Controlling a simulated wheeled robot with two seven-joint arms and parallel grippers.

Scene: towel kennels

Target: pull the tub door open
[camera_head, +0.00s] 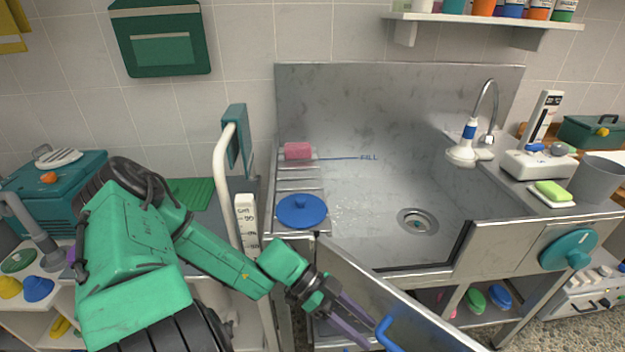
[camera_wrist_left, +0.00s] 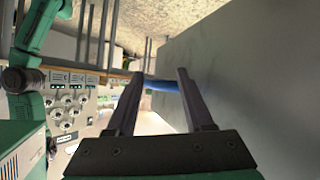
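The steel tub (camera_head: 400,68) has a tall back wall and a basin with a drain. Its door (camera_head: 375,290) stands ajar at the front, swung outward from its left edge. A blue handle (camera_head: 392,333) is on the door near the bottom of the head view. My left gripper (camera_head: 368,333) is at the handle with its fingers spread. In the left wrist view the blue handle (camera_wrist_left: 163,86) shows between or just beyond the fingertips (camera_wrist_left: 159,74); I cannot tell whether they touch it. The door's grey panel (camera_wrist_left: 245,80) fills the right side there. My right gripper is not in view.
A white rail (camera_head: 222,180) stands left of the tub beside my left arm. A blue round lid (camera_head: 301,210) and a pink block (camera_head: 298,151) lie on the tub's left ledge. A teal knob (camera_head: 568,250) is on the right front panel.

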